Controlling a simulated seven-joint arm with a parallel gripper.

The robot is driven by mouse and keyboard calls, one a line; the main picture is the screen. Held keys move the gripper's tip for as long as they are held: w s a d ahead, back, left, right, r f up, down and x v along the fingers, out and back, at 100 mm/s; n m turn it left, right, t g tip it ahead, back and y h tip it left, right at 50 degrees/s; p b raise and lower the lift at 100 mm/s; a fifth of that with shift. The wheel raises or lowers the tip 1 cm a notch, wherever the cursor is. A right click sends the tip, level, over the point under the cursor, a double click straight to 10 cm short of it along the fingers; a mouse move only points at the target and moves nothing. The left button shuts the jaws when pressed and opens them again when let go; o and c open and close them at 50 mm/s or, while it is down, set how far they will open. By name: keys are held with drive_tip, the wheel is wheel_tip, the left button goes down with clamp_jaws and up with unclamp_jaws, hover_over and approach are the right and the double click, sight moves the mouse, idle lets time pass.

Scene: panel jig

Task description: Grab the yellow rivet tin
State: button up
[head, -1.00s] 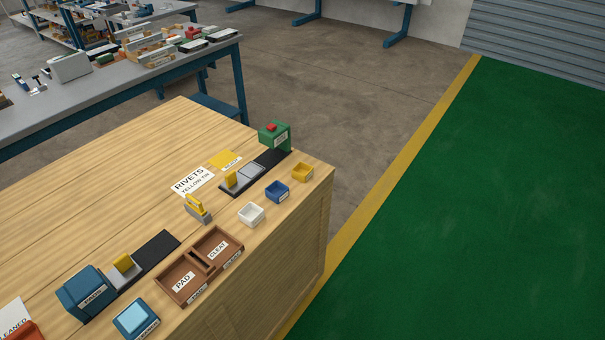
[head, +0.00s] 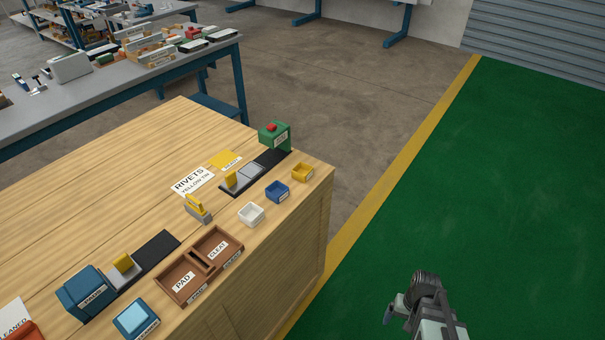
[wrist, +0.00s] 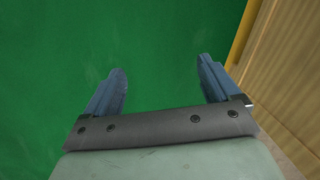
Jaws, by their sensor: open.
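My gripper (wrist: 162,76) is open and empty over the green floor in the wrist view, with the bench side at the right edge. In the head view my gripper (head: 389,315) is at the lower right, off the bench and well apart from the tin; its fingers are only partly visible.
A sign (head: 192,181) reads "RIVETS" and "YELLOW TIN". A green box with a red button (head: 275,134) stands behind the yellow tin. Brown trays (head: 184,279) and a small clamp-like fixture (head: 198,208) lie farther left. The green floor (head: 480,200) beside the bench is clear.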

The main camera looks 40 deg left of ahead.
sight(296, 168)
drive_tip(key=w+a+r+n+y, duration=0.4)
drive_tip(key=w+a+r, duration=0.1)
drive_tip(key=a+r, duration=0.65)
drive_tip(key=w+a+r+n+t+y, duration=0.1)
drive_tip(key=w+a+r+n+y, duration=0.3)
drive_tip(key=a+r, duration=0.75)
drive_tip(key=w+a+r+n+y, duration=0.3)
drive_tip(key=w+a+r+y, duration=0.2)
drive_tip(key=a+r, duration=0.6)
drive_tip(key=a+f+n, duration=0.1)
drive_tip(key=a, duration=0.1)
drive_tip(key=a+f+n, duration=0.1)
drive_tip(key=a, duration=0.2)
drive_tip(key=a+f+n, duration=0.1)
drive_tip(key=a, duration=0.2)
drive_tip(key=shift+s+a+n, duration=0.1)
drive_tip(key=shift+n, duration=0.3)
drive_tip(key=shift+x, duration=3.1)
drive_tip(key=shift+s, duration=0.2)
drive_tip(key=c, duration=1.1)
